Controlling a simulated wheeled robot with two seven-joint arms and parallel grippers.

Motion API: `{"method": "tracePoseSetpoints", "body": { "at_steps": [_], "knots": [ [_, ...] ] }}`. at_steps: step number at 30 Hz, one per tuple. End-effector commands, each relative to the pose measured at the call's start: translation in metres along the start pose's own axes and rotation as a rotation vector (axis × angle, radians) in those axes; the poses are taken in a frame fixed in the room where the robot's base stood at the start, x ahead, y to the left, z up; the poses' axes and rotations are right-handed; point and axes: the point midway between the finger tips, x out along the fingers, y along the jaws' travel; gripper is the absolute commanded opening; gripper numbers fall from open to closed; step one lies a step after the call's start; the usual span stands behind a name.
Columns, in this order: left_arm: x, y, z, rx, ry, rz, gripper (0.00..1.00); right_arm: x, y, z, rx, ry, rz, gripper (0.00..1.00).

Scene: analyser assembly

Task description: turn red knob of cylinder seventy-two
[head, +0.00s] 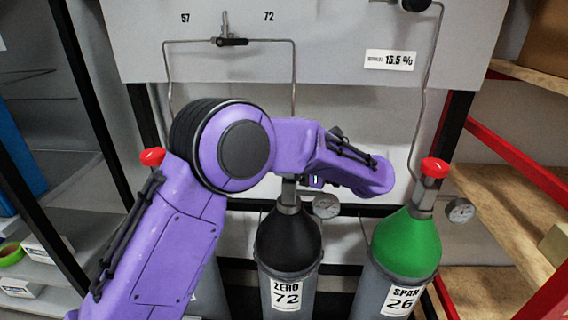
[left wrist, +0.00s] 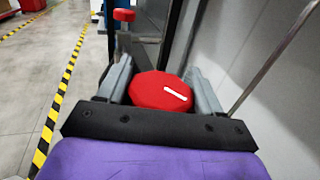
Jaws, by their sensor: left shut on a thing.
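Cylinder seventy-two (head: 290,242) stands at the centre of the head view, grey with a black shoulder and a label reading ZERO 72. Its red knob is hidden there behind my purple left arm. In the left wrist view a round red knob (left wrist: 158,84) with a white mark on top sits between the grey fingers of my left gripper (left wrist: 160,92). The gripper is shut on it, one finger on each side. The fingers are hidden in the head view. My right gripper is in neither view.
Cylinder 26 (head: 405,245), green-shouldered with its own red knob (head: 434,168), stands to the right. Another red knob (head: 152,157) shows left of my arm. Gauges (head: 326,206) and thin pipes (head: 293,85) are close by. A panel (head: 330,40) is behind, shelves at both sides.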

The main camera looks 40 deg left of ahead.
Motion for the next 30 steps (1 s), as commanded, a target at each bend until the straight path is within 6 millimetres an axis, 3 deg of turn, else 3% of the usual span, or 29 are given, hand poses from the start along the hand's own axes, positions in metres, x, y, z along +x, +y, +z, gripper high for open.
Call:
{"method": "tracePoseSetpoints", "body": {
  "at_steps": [15,30],
  "knots": [
    [-0.002,0.005,0.002,-0.002,-0.004,0.331,0.35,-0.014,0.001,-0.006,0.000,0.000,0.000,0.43],
    [-0.001,0.006,0.001,0.001,-0.003,0.396,0.35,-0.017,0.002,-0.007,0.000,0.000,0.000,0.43]
  ]
}}
